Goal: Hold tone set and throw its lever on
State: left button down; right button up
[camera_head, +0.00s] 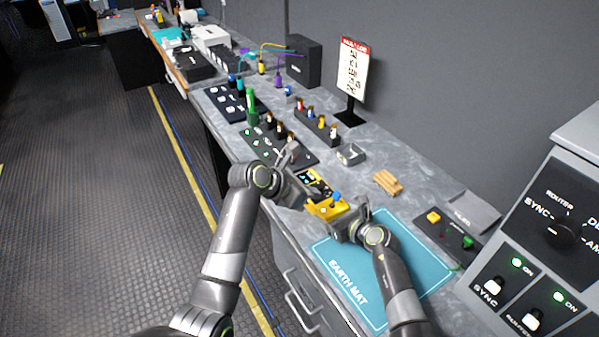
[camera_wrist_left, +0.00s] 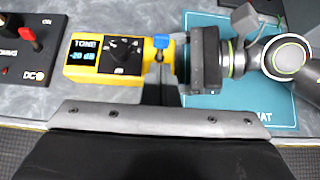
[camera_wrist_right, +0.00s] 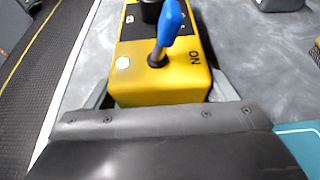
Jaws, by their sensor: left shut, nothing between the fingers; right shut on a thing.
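The tone set is a yellow box (camera_head: 325,210) with a dark screen, a black knob (camera_wrist_left: 123,50) and a blue lever (camera_wrist_left: 160,42). The screen reads "TONE -20 dB" in the left wrist view. My right gripper (camera_head: 343,221) is shut on the end of the box near the lever; its fingers show on both sides in the right wrist view. There the blue lever (camera_wrist_right: 168,28) stands up beside the "ON" mark (camera_wrist_right: 195,57); I cannot tell its switched position. My left gripper (camera_wrist_left: 160,88) is shut and empty, its tips close beside the lever; contact is unclear.
The teal earth mat (camera_head: 400,278) lies to the right, under my right arm. A grey console (camera_head: 550,235) is at far right.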

pick_arm(q)
jog(key=s+a+r, duration=0.2)
jog(key=a+r, duration=0.1)
jog(key=r, duration=0.5)
jog(key=shift+s+r, duration=0.15)
jog(key=shift+r, duration=0.25)
pick_arm(e)
jog(key=o, duration=1.2)
